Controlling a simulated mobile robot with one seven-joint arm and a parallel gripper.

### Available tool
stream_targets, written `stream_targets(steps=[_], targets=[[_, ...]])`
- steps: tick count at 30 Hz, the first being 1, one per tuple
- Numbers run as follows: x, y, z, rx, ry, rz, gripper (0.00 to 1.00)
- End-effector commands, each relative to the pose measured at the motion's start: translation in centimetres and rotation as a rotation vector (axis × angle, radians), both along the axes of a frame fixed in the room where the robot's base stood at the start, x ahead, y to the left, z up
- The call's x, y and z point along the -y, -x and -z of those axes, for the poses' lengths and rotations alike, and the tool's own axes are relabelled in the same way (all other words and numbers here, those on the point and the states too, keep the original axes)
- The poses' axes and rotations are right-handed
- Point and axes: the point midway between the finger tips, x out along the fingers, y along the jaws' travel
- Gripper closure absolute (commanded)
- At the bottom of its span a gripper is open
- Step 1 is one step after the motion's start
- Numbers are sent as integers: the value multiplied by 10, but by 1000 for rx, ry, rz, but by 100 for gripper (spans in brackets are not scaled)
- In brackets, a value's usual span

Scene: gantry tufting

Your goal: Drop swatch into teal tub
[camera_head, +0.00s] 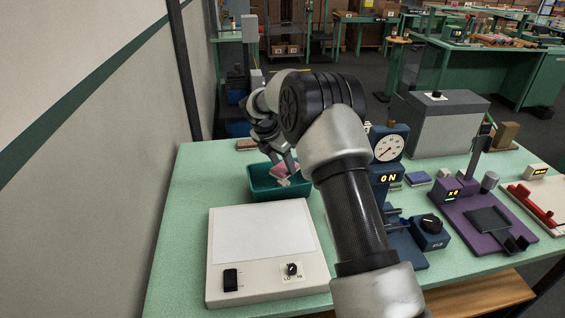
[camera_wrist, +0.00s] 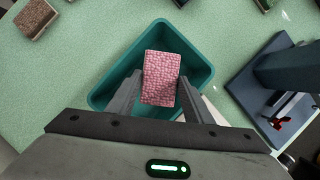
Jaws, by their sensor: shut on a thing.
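A pink swatch (camera_wrist: 160,78) with a woven texture is between the two fingers of my gripper (camera_wrist: 158,92), which is shut on it. In the wrist view the swatch lies over the opening of the teal tub (camera_wrist: 198,45). In the head view the tub (camera_head: 262,190) stands on the green table behind the white light box, and the swatch (camera_head: 279,170) shows at the tub's opening below my gripper (camera_head: 287,168). I cannot tell how far the swatch is above the tub's floor.
A white panel box (camera_head: 262,240) with a switch and knob stands in front of the tub. A blue gauge device (camera_head: 388,160) stands to the right, with a purple device (camera_head: 485,215) farther right. A brown swatch block (camera_wrist: 35,18) lies left of the tub.

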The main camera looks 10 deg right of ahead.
Motion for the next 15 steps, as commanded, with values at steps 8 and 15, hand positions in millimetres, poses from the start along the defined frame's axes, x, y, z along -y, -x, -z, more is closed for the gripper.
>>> stream_targets(steps=[8,15], targets=[[0,0,8,1,0,0,75],[0,0,8,1,0,0,32]])
